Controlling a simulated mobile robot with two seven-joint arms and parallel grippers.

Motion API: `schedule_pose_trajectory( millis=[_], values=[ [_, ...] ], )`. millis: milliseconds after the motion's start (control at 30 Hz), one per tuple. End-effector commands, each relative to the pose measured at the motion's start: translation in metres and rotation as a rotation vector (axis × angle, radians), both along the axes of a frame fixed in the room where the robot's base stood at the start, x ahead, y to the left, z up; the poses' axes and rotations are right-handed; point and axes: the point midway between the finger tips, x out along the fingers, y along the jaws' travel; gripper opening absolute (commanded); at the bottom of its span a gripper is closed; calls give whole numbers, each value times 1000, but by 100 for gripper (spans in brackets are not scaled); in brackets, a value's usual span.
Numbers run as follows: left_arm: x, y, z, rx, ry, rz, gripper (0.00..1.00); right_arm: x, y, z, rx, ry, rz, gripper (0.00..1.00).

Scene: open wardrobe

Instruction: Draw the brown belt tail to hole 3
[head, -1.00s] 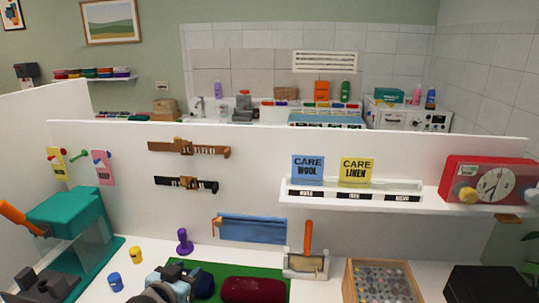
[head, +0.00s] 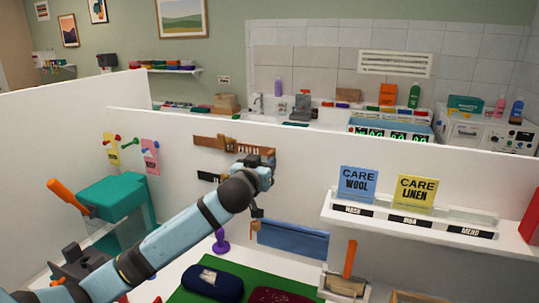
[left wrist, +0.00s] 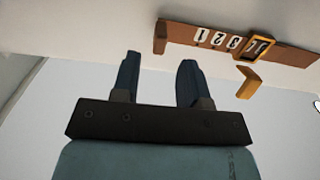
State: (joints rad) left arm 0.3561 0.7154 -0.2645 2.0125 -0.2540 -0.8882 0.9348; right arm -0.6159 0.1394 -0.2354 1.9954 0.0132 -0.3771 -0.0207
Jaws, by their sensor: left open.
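The brown belt (head: 212,142) is mounted on the white partition wall. In the head view its right part is behind my left gripper (head: 266,164). In the left wrist view the brown belt (left wrist: 293,52) runs across the top right, with white number plates and a framed buckle (left wrist: 257,47). A short orange-brown tab (left wrist: 248,83) sticks out below the buckle. My left gripper (left wrist: 159,62) is open and empty, its two dark fingers pointing toward the wall, to the left of the buckle and apart from the belt in the picture. My right gripper is not in view.
A shelf (head: 430,225) with care cards is at right. A teal machine (head: 112,202) stands at left.

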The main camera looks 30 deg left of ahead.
Motion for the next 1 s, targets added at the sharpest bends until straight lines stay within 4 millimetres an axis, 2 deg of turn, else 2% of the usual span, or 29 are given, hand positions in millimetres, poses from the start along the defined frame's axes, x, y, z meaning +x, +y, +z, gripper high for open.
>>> schedule_pose_trajectory(
  millis=[100, 300, 633, 667, 833, 1000],
  values=[
    [20, 5, 2, 0, 0, 1, 40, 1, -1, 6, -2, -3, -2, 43],
    [39, 9, 0, 0, 1, 0, 40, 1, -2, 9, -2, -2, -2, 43],
    [43, 10, -1, 0, 1, 0, 40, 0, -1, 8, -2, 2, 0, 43],
    [43, 10, -1, 0, 1, 0, 38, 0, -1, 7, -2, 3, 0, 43],
    [43, 10, -1, 0, 1, 0, 0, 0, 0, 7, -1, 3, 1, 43],
    [43, 11, -1, 0, 1, 0, 0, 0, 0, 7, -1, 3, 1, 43]
  ],
)
